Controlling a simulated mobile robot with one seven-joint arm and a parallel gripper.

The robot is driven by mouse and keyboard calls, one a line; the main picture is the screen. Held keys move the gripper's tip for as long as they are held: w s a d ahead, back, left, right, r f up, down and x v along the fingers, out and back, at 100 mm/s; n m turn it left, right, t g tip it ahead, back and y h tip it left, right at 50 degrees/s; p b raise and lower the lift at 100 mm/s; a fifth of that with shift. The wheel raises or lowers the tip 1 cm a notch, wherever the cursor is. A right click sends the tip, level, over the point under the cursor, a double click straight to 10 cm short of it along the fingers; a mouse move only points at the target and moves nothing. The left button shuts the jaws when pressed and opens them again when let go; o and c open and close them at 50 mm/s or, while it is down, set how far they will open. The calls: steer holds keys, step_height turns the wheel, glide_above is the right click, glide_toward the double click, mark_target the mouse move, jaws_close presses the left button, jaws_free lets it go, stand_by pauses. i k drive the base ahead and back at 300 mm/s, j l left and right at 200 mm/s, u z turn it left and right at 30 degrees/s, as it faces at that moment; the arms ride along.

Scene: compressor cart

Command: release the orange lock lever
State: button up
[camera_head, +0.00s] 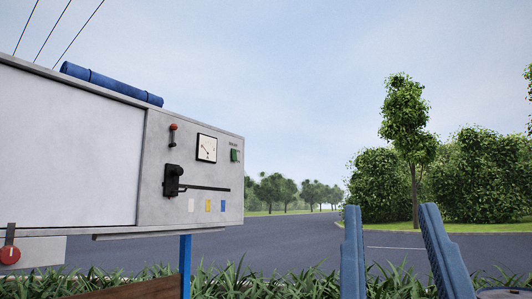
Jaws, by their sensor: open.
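The compressor cart's grey control panel (218,205) fills the left half of the head view. A small upright lever with an orange-red knob (173,127) sits at the panel's upper left. It looks like the orange lock lever, but the picture does not make this certain. A black handle (172,180) with a long dark bar reaching right is below it. My gripper (391,208) shows two blue fingers at the lower right, spread apart with nothing between them. It is well to the right of the panel and touches nothing visible.
A gauge (207,148) and a green switch (235,155) are on the panel. A red disc with a grey handle (10,254) is at the lower left edge. A blue post (185,265) stands under the cart. Grass lines the front; open road lies between panel and gripper.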

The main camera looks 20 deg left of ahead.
mark_target(174, 127)
steer(key=u, duration=1.05)
